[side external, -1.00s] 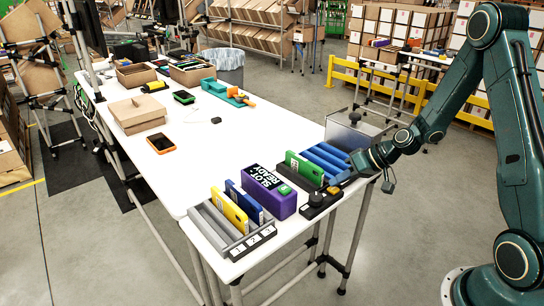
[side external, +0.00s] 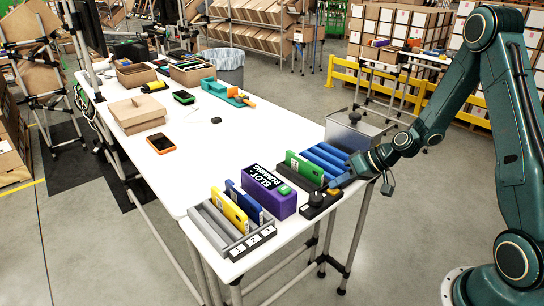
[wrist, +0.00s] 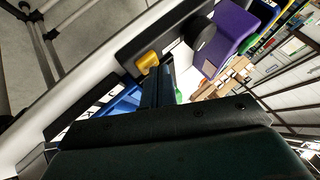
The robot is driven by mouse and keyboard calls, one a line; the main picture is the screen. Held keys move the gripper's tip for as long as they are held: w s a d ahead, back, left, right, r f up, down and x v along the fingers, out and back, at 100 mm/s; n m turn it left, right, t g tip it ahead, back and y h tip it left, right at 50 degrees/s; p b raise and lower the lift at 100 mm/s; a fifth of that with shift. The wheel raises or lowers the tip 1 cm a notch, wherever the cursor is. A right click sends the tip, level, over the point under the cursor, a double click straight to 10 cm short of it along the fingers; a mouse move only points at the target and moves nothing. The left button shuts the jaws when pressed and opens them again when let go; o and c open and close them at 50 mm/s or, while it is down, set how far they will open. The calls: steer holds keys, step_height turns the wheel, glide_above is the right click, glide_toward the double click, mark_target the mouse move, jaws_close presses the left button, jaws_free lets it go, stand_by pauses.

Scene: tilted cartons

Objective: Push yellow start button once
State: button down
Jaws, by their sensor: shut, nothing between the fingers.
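The yellow start button (wrist: 148,62) sits on a black control box (side external: 319,209), beside a black knob (side external: 316,199); the knob also shows in the wrist view (wrist: 202,33). My gripper (side external: 337,184) is shut and empty, with its fingertips (wrist: 157,68) at the button. I cannot tell whether they touch it or how far it is pressed. A purple unit (side external: 285,208) stands left of the control box, and its black display reads "SLOT RUNNING".
A grey rack (side external: 232,247) with numbered slots stands at the table's front corner, with a yellow carton (side external: 229,208) and a blue one (side external: 244,202). A green carton (side external: 303,168) stands by a blue ribbed rack (side external: 328,157). The white table (side external: 190,180) is clear at mid-left.

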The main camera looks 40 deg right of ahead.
mark_target(338, 190)
steer(key=shift+r, duration=0.1)
stand_by(0.4)
steer(key=shift+r, duration=0.75)
steer(key=shift+r, duration=0.15)
steer(key=shift+r, duration=2.35)
steer(key=shift+r, duration=0.1)
steer(key=s+a+r+n+g+h, duration=0.25)
steer(key=s+a+r, duration=0.45)
steer(key=s+r, duration=0.35)
steer(key=s+a+r+h, duration=0.1)
steer(key=s+r+h, duration=0.2)
steer(key=s, duration=1)
steer(key=shift+s+a+r+m+t, duration=0.25)
steer(key=shift+r+m+t, duration=0.1)
steer(key=shift+r, duration=1.1)
